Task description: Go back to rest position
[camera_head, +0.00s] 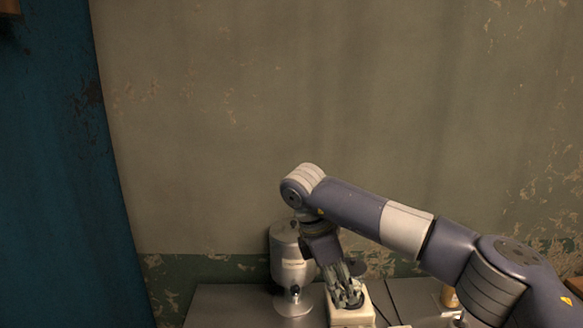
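My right arm comes in from the lower right, and its wrist bends down over the counter. The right gripper (348,300) points down at a small white box-like device (351,317). Its fingers are at or just over the top of this device; I cannot tell whether they touch it or hold anything. A silver metal canister (290,258) with a tap at its front stands just left of the gripper, partly behind the wrist. My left gripper is not in view.
The grey counter (225,307) is clear on the left. A small yellowish container (449,297) is partly hidden by my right arm. A worn wall (230,120) stands behind, and a blue panel (55,180) is at the far left.

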